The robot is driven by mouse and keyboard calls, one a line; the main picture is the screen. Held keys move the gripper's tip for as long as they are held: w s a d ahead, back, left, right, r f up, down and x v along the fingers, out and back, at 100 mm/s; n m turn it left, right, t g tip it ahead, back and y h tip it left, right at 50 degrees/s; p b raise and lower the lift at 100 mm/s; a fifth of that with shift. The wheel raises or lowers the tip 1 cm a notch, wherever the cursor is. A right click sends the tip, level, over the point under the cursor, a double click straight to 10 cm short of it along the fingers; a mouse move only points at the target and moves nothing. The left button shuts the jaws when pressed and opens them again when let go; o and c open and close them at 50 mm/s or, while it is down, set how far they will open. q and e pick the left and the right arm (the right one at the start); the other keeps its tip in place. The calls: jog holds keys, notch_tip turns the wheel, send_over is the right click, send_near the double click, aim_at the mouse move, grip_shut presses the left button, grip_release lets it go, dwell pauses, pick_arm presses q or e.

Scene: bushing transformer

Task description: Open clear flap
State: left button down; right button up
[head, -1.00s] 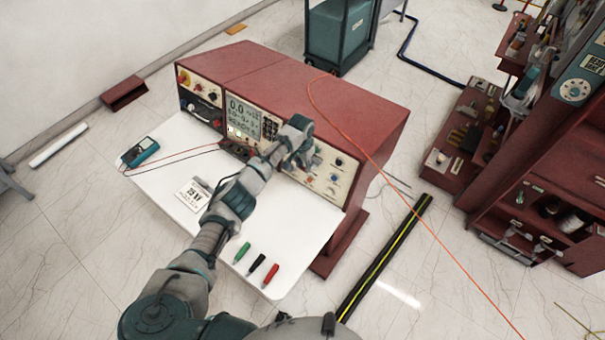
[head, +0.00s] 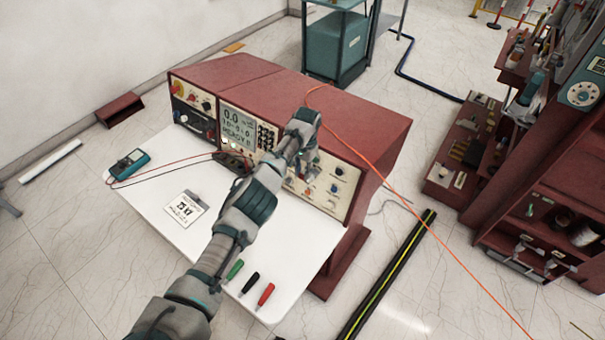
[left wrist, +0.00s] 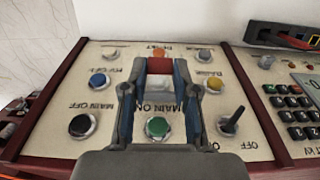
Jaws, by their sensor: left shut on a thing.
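The red console (head: 345,115) has a cream control panel (head: 335,188), with my left gripper (head: 301,133) in front of its upper part in the head view. In the left wrist view the panel appears upside down. There my left gripper (left wrist: 159,88) has its two fingers closed around a small red and whitish piece (left wrist: 160,67), which seems to be the clear flap. The flap's see-through part is hard to make out. A green MAIN ON button (left wrist: 157,127) lies between the fingers in this picture. My right gripper is not in view.
A black selector switch (left wrist: 232,121), a black button (left wrist: 82,125) and a blue button (left wrist: 97,80) surround the gripper. The white shelf (head: 165,235) holds a multimeter (head: 127,164), a card (head: 186,208) and several probes. An orange cable (head: 425,222) crosses the console.

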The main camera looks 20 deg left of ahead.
pick_arm(q)
jog(key=shift+f, duration=0.1)
dwell(0.3)
jog(key=c, duration=1)
grip_release()
jog(key=shift+o, duration=0.6)
jog(key=shift+w+d+f, duration=0.1)
jog(key=shift+w, duration=0.15)
jog(key=shift+s, duration=0.1)
